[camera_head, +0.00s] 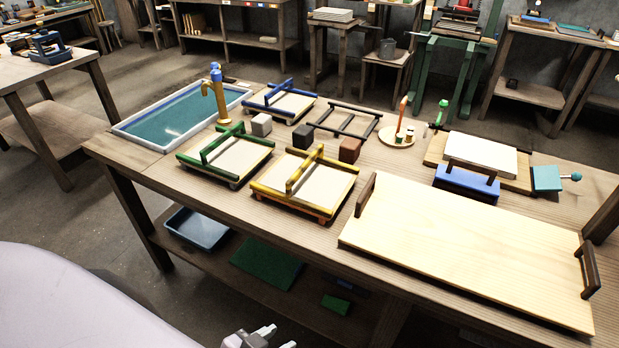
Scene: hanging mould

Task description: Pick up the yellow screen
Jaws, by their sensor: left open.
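The yellow screen (326,192) lies flat on the wooden table, a yellow-edged frame around a pale panel with a yellow bar standing across its middle. It sits between the green screen (241,163) on its left and a large wooden board on its right. My left gripper (265,339) shows only in part at the bottom edge of the head view, open and empty, below and in front of the table, well apart from the yellow screen. My right gripper is not in view.
A blue-framed screen (287,107), a dark empty frame (336,125) and small blocks (350,150) stand behind the yellow screen. A water-filled tray (122,129) is at the left. The large board with handles (450,240) fills the right front. The table's front edge lies close before the screen.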

